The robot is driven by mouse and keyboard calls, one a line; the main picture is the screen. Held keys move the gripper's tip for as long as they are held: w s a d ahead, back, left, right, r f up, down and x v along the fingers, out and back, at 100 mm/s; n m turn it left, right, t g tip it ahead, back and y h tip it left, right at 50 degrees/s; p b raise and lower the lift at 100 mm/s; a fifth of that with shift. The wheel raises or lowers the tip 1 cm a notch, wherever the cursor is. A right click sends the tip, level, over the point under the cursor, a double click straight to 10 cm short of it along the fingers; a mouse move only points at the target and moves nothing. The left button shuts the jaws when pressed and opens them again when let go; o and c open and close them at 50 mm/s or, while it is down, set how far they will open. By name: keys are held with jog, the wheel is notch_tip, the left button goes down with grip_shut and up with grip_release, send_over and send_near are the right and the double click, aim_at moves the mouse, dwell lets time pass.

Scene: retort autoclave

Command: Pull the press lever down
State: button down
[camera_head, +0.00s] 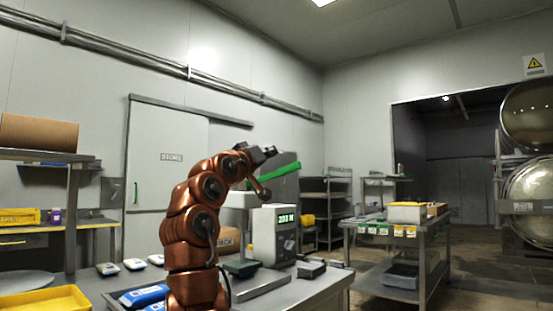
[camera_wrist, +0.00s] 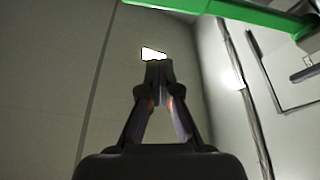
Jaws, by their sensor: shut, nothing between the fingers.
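The press (camera_head: 272,232) stands on the steel table, with a light body and a lit green display. Its green lever (camera_head: 286,169) slopes up to the right above the press head. In the wrist view the green lever (camera_wrist: 225,12) crosses the top edge, beyond my fingertips and apart from them. My gripper (camera_head: 268,151) is just above and left of the lever in the head view. In the wrist view my gripper (camera_wrist: 158,66) has its fingertips together, with nothing between them. Part of the lever's near end is hidden behind my arm.
Blue-and-white packs (camera_head: 145,296) lie in a tray on the near table. A yellow tray (camera_head: 45,303) is at the lower left. A cart (camera_head: 402,232) with a white bin stands to the right. Open floor lies between the cart and the round vessels (camera_head: 530,200).

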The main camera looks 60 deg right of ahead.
jog(key=b+v, duration=0.3)
jog(key=v, duration=0.3)
jog(key=shift+w+a, duration=0.15)
jog(key=shift+w, duration=0.1)
dwell(0.3)
jog(key=w+a+r+n+t+y+p, duration=0.1)
jog(key=w+a+n+t+y+p, duration=0.15)
jog(key=w+p, duration=0.3)
jog(key=w+a+r+n+t+y+p, duration=0.1)
jog(key=w+a+n+t+y+p, duration=0.1)
jog(key=w+n+t+y+p, duration=0.25)
jog(key=w+a+f+n+g+y+p, duration=0.1)
jog(key=a+f+n+g+y+p, duration=0.3)
jog(key=a+f+p, duration=0.65)
jog(key=s+a+f+g+y+p, duration=0.1)
jog(key=s+a+f+y+p, duration=0.5)
jog(key=s+a+f+p, duration=0.55)
jog(key=s+a+f+g+y+p, duration=0.2)
jog(key=s+a+p, duration=0.1)
jog(key=s+a, duration=0.5)
jog(key=s+a+f+g+y+p, duration=0.2)
jog(key=s+a, duration=0.6)
jog(key=s, duration=0.7)
jog(key=shift+s+f+n+g+y+p, duration=0.4)
jog(key=shift+f+p, duration=0.35)
jog(key=shift+p, duration=0.45)
